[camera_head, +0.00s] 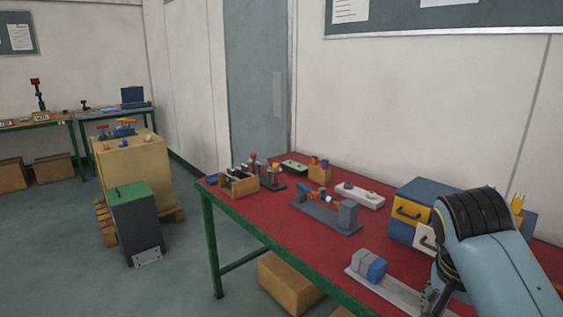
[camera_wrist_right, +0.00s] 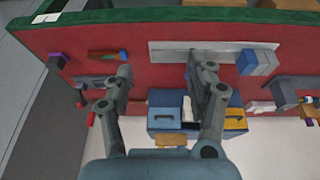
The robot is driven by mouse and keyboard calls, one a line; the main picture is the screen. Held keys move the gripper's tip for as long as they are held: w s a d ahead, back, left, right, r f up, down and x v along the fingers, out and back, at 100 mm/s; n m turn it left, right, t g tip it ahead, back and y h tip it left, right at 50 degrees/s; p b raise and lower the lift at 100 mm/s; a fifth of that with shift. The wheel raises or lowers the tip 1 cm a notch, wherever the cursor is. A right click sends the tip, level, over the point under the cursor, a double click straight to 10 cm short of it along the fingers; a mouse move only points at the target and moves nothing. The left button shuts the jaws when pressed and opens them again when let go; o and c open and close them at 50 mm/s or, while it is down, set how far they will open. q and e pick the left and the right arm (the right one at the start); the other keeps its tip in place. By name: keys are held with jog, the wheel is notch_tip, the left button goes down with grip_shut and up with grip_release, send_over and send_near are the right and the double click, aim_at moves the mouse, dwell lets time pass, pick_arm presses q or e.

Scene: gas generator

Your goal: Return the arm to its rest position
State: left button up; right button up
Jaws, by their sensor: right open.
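My right arm (camera_head: 505,265) is light blue with a dark joint and reaches over the right part of the red-topped table (camera_head: 285,220). Its gripper (camera_head: 432,299) shows only partly, low in the head view, beside the end of a grey plate. In the right wrist view the two fingers of this gripper (camera_wrist_right: 157,78) are spread wide apart with nothing between them. They are over the red table top, with a blue drawer box (camera_wrist_right: 165,101) behind them. My left arm and gripper are not in view.
The drawer box (camera_head: 410,205) stands close to my right arm. A grey plate (camera_head: 405,297) with a blue-grey block (camera_head: 370,264) lies at the front. A grey fixture (camera_head: 325,217) and a wooden tray (camera_head: 240,186) stand farther left. A green-topped grey bin (camera_head: 138,225) stands on the floor.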

jog(key=s+d+f+n+g+b, duration=0.1)
jog(key=s+f+b, duration=0.35)
jog(key=f, duration=0.75)
jog(key=s+f+n+g+b, duration=0.2)
jog(key=s+f, duration=0.6)
jog(key=f, duration=0.3)
jog(key=s+d+f+n+g+b, duration=0.1)
jog(key=s+f+b, duration=0.2)
jog(key=s+f, duration=0.65)
pick_arm(q)
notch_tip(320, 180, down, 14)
jog(key=b, duration=0.4)
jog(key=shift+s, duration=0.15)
pick_arm(e)
jog(key=s+d+f+n+t+y, duration=0.1)
jog(key=s+f+n, duration=0.5)
jog(key=s+f, duration=1.4)
notch_tip(320, 180, down, 3)
jog(key=shift+r+t+y, duration=0.1)
jog(key=shift+t+y, duration=0.6)
jog(key=shift+y, duration=0.1)
jog(key=shift+w, duration=0.1)
